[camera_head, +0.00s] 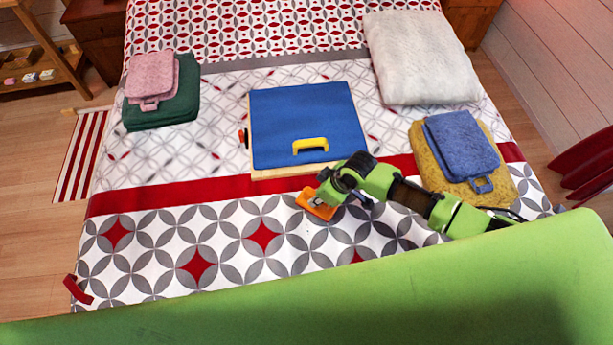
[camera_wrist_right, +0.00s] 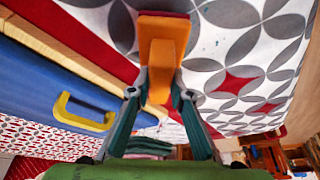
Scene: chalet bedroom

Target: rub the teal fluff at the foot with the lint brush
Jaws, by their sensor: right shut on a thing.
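The orange lint brush (camera_head: 314,208) is at the foot part of the bed, just below the blue-topped case in the head view. My right gripper (camera_head: 329,193) is shut on it. In the right wrist view the fingers (camera_wrist_right: 159,97) hold the orange handle of the brush (camera_wrist_right: 164,42), and its head points away at the top. The brush head is at or close above the bedspread; contact cannot be told. A few tiny teal specks, likely the teal fluff (camera_wrist_right: 217,42), show on the patterned cloth beside the brush. My left gripper is not in view.
The blue case (camera_head: 300,115) with a yellow handle lies just beyond the brush. A yellow towel (camera_head: 436,168) with a blue cloth (camera_head: 461,142) lies at right, near my arm. A white pillow (camera_head: 418,58) and pink and green cloths (camera_head: 160,115) lie farther. The bedspread left of the brush is clear.

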